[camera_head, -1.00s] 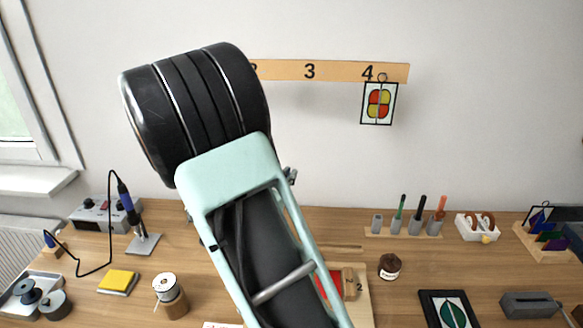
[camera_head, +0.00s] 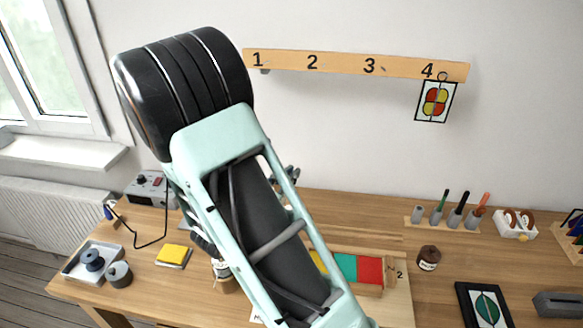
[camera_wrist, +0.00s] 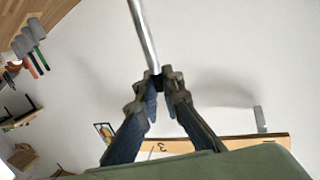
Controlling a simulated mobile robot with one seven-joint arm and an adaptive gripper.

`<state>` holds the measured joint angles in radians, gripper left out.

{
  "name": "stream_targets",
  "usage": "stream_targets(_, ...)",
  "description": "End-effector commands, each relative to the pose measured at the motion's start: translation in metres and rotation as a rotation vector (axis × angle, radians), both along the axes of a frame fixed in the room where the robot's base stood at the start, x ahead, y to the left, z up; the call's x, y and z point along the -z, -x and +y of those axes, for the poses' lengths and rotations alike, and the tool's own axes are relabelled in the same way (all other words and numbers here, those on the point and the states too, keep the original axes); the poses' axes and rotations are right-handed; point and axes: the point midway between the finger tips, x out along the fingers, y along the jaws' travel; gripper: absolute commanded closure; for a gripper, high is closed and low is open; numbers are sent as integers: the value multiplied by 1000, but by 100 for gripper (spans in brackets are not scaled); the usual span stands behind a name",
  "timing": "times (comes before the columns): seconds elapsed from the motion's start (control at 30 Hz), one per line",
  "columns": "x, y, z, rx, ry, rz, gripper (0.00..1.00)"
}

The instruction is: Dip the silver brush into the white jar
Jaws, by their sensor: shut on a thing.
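In the wrist view my gripper (camera_wrist: 157,82) is shut on a thin silver rod, which I take to be the silver brush (camera_wrist: 143,35). The rod runs up out of the top of the picture, so its far end is hidden. In the head view my arm covers the middle of the bench and I cannot make out the brush there. A small pot (camera_head: 223,271) with some white on it is partly hidden behind my arm. I cannot tell whether it is the white jar.
A stand with grey holders and green, black and red handled tools (camera_head: 459,217) is at the back right. A brown jar (camera_head: 428,259) and a leaf picture (camera_head: 485,307) lie nearer. A yellow pad (camera_head: 173,255) is left. A numbered rail (camera_head: 340,63) crosses the wall.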

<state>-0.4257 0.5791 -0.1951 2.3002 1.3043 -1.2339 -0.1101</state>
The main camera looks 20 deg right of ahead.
Motion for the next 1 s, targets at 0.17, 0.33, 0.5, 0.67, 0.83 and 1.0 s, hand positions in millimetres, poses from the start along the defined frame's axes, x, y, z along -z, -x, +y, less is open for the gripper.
stream_targets(0.17,0,3,3,4,-2,3,100)
stream_targets(0.33,6,3,3,5,-2,4,100)
stream_targets(0.5,19,3,3,5,-2,4,100)
stream_targets(0.67,34,3,3,6,-3,3,100)
stream_targets(0.83,42,3,5,3,13,4,100)
stream_targets(1.0,46,2,17,3,93,9,100)
